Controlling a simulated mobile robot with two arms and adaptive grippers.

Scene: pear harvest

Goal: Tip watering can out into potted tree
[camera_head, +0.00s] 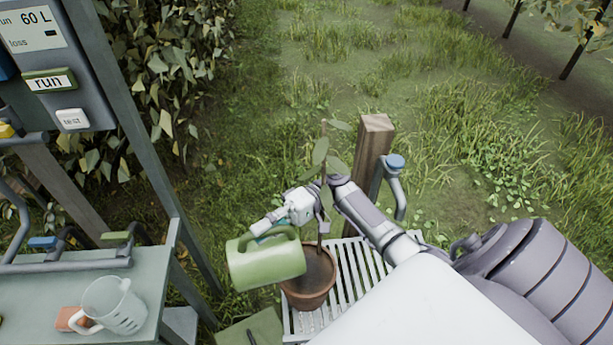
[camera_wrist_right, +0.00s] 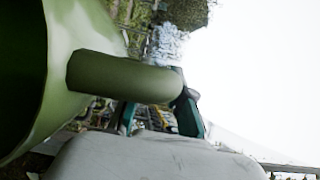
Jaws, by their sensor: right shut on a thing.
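The green watering can (camera_head: 265,264) hangs tilted on its side, just left of and partly in front of the potted tree. My right gripper (camera_head: 268,229) is shut on its handle, and in the right wrist view the green handle (camera_wrist_right: 122,77) runs between the fingers (camera_wrist_right: 160,115). The can's dark inside shows at the left of that view. The potted tree has a brown pot (camera_head: 308,292) with dark soil, a thin stem and a few leaves (camera_head: 321,150). My right arm hides part of the stem. No water stream can be seen. My left gripper is not in view.
The pot stands on a white slatted stand (camera_head: 357,270). A wooden post (camera_head: 374,142) with a blue-topped tap (camera_head: 395,162) is behind it. At left, a bench (camera_head: 60,278) holds a clear jug (camera_head: 115,306). A control panel (camera_head: 55,80) stands above it. Grass lies beyond.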

